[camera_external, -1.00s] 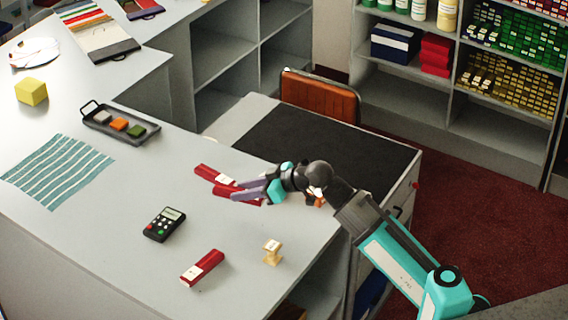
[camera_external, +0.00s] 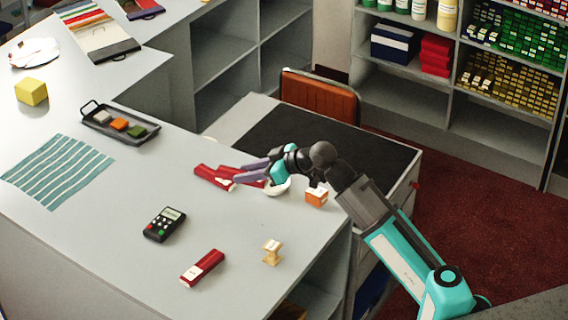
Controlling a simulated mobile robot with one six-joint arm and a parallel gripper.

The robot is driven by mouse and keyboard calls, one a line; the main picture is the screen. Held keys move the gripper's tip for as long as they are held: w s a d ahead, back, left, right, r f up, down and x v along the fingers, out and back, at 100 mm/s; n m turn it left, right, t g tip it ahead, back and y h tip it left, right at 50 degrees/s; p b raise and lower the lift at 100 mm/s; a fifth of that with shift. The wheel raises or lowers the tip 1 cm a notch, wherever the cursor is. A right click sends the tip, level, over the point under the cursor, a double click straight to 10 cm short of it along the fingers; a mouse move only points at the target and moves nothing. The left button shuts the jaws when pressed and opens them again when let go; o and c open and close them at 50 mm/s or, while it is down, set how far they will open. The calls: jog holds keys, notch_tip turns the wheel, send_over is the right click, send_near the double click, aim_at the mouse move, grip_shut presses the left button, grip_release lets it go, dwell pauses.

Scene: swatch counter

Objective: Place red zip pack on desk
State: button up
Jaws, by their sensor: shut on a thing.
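My gripper (camera_external: 250,172) is shut on a red zip pack (camera_external: 254,183), a slim red bar partly hidden by the fingers. It appears just above the pale counter (camera_external: 120,230). Another red pack with a white label (camera_external: 208,174) lies on the counter just left of the fingers, close to or overlapping the held one in the picture. A third red pack with a white end (camera_external: 203,267) lies near the front edge. The desk with a dark top (camera_external: 345,145) is behind my gripper.
A white dish (camera_external: 278,187) and an orange box (camera_external: 317,197) are by my wrist. A calculator (camera_external: 164,224) and a wooden stamp (camera_external: 272,252) stand in front. A grey tray (camera_external: 150,140) and striped teal sheet (camera_external: 60,172) lie left. An orange-brown chair (camera_external: 320,97) stands behind the desk.

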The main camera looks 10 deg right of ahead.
jog(key=w+d+m+t, duration=0.1)
jog(key=w+d, duration=1.5)
jog(key=d, duration=0.4)
jog(key=w+d+m+h+p, duration=0.1)
jog(key=w+d, duration=0.3)
jog(key=d, duration=0.7)
jog(key=w+d+h+p, duration=0.1)
jog(key=w+d, duration=0.2)
jog(key=d, duration=0.9)
jog(key=shift+t, duration=0.4)
notch_tip(320, 180, down, 26)
jog(key=shift+w+r, duration=0.1)
jog(key=shift+r, duration=0.15)
jog(key=shift+f, duration=0.55)
jog(key=shift+w+a+f+p, duration=0.2)
jog(key=shift+w+f, duration=0.05)
jog(key=shift+w, duration=2.3)
jog(key=shift+w+a+f+p, duration=0.15)
jog(key=shift+w+a+f, duration=0.1)
jog(key=shift+w, duration=2.25)
jog(key=shift+w+a+f+p, duration=0.2)
jog(key=shift+w, duration=2.35)
